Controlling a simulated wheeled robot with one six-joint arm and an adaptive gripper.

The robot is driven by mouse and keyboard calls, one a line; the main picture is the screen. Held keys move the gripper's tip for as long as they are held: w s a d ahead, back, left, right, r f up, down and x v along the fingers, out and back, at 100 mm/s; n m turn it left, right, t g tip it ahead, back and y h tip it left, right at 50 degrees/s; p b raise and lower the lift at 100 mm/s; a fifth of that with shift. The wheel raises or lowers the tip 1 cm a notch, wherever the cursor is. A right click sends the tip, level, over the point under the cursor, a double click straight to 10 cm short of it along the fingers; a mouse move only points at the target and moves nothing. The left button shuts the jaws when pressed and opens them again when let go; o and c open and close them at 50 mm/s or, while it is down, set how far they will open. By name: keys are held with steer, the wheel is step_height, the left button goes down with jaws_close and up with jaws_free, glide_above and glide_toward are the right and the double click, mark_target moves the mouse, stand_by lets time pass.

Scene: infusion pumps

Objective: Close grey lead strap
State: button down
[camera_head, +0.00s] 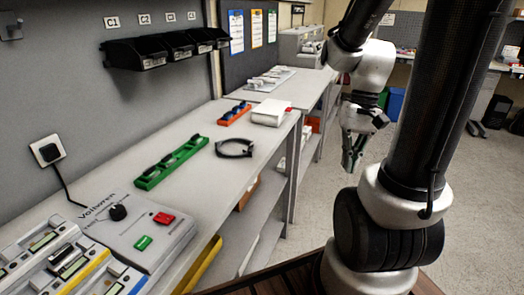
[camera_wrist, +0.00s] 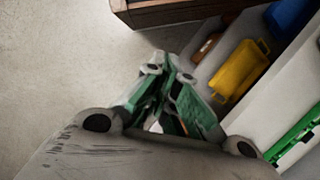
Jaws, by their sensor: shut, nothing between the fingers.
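My gripper (camera_head: 352,158) hangs beside the bench in the head view, over the floor, pointing down. In the wrist view its green fingers (camera_wrist: 172,90) are brought together with nothing between them. A dark looped cable or strap (camera_head: 234,148) lies on the bench, left of my gripper and apart from it. I cannot tell whether it is the grey lead strap. No other thing that is clearly a grey strap can be made out.
The bench (camera_head: 203,190) bears a green rack (camera_head: 172,162), an orange rack (camera_head: 234,114), a white box (camera_head: 271,113) and a control box (camera_head: 150,238) with red and green buttons. Black bins (camera_head: 150,52) hang on the wall. A yellow bin (camera_wrist: 240,70) stands on a lower shelf.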

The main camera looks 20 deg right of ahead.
step_height(320, 180, down, 8)
steer(key=a+m+g+y, duration=0.1)
steer(key=m+g+y, duration=0.1)
steer(key=m+y, duration=0.4)
steer(key=m+t+y, duration=1)
steer(key=m+y, duration=0.2)
steer(key=m, duration=1.4)
glide_toward(251, 146)
steer(key=s+a, duration=0.4)
steer(key=a, duration=0.1)
steer(key=w, duration=0.1)
steer(key=w+a+r, duration=0.1)
steer(key=w+r, duration=0.1)
steer(key=shift+w+a+r, duration=0.1)
steer(key=shift+w+a, duration=0.2)
steer(key=shift+w, duration=0.05)
steer(key=shift+r+h, duration=0.1)
steer(key=shift+h, duration=0.4)
